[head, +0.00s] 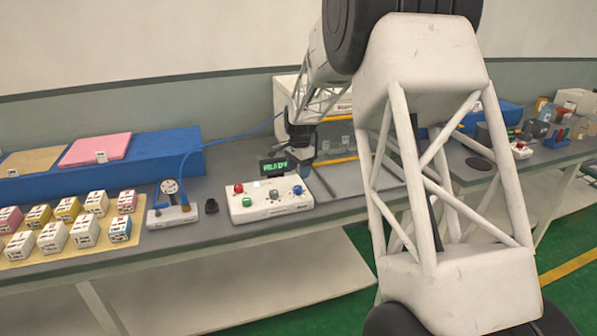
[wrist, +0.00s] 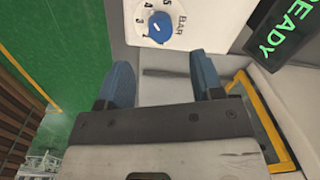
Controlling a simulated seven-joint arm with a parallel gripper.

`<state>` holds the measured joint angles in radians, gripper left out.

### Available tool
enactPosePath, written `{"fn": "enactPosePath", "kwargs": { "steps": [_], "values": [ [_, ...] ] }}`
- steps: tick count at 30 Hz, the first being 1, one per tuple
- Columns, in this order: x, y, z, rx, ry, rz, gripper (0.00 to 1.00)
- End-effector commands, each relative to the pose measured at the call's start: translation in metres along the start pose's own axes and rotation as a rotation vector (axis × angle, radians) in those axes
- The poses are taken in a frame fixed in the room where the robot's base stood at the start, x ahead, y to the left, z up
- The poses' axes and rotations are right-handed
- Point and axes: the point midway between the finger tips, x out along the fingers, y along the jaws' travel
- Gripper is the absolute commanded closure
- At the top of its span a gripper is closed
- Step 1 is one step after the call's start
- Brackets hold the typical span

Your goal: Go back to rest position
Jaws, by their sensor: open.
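My gripper (wrist: 163,82) shows in the wrist view with its two blue fingers spread apart and nothing between them. Below it are the grey bench top and the edge of a white control box. In the head view my arm reaches over the bench (head: 233,232). Its end is near the right side of the control box (head: 268,208), and the fingers are too small to make out there. The box has several coloured knobs, including a blue dial (wrist: 160,27). A display (wrist: 279,35) reads READY in green.
A dial gauge on a stand (head: 171,206) stands left of the control box. Several small boxes lie on a yellow mat (head: 75,251) at the left. Behind them, pink (head: 96,149) and tan (head: 32,161) pads rest on a blue block (head: 160,155). A yellow-edged frame (wrist: 262,118) is close to my gripper's right.

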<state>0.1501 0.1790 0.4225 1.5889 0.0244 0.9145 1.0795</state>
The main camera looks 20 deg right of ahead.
Motion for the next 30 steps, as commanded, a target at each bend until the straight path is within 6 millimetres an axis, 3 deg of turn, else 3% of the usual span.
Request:
{"fn": "enactPosePath", "kwargs": {
  "steps": [11,17,23,30],
  "values": [
    [-0.001,0.001,0.001,-0.003,0.000,-0.001,0.39],
    [-0.015,0.011,0.011,-0.040,0.004,-0.006,0.39],
    [-0.047,0.038,0.034,-0.126,0.013,-0.019,0.39],
    [-0.089,0.085,0.071,-0.270,0.029,-0.035,0.39]
  ]
}}
